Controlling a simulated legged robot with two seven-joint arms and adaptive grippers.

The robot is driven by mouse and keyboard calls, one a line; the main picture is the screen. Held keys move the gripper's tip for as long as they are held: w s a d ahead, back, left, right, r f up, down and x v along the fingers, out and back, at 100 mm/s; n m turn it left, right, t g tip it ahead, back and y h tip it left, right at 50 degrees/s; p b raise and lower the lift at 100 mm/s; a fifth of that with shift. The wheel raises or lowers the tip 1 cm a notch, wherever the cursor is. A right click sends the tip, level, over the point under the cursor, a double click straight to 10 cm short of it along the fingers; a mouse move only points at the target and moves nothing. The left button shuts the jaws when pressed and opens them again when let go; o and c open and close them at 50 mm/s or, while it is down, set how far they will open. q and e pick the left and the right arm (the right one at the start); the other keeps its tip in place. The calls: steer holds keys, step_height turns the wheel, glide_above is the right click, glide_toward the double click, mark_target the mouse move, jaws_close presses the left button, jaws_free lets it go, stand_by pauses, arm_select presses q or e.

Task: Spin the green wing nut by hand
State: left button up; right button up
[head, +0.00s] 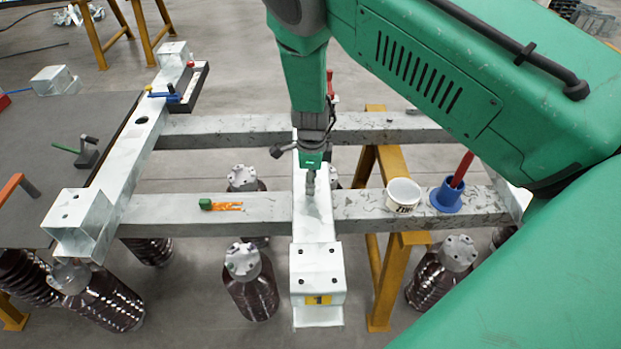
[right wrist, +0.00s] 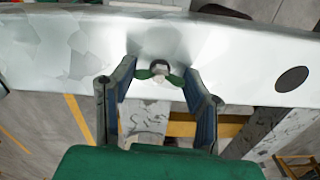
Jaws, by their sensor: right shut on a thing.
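The green wing nut (right wrist: 146,74) shows in the right wrist view, on a stud at the side of a pale metal beam (right wrist: 60,50). My right gripper (right wrist: 160,70) has one finger on each side of it and is shut on it at the wings. In the head view my right gripper (head: 310,184) points down onto the middle crosspiece (head: 318,228); the wing nut cannot be made out there. My left gripper is not in view.
Brown ribbed insulators (head: 250,290) stand below. A grey table (head: 60,135) is at the left.

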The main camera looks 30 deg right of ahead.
steer(key=n, duration=0.3)
steer(key=shift+n+p, duration=0.3)
steer(key=shift+p, duration=0.05)
steer(key=n, duration=0.4)
steer(key=shift+w+n+p, duration=0.1)
steer(key=shift+n+p, duration=0.2)
steer(key=n, duration=0.4)
steer(key=shift+r, duration=0.1)
steer(key=n, duration=0.9)
steer(key=shift+w+n+p, duration=0.1)
steer(key=shift+n+p, duration=0.2)
steer(key=n, duration=1.3)
steer(key=shift+n, duration=0.3)
steer(key=n, duration=1.3)
steer(key=shift+n, duration=0.3)
steer(key=n, duration=1.3)
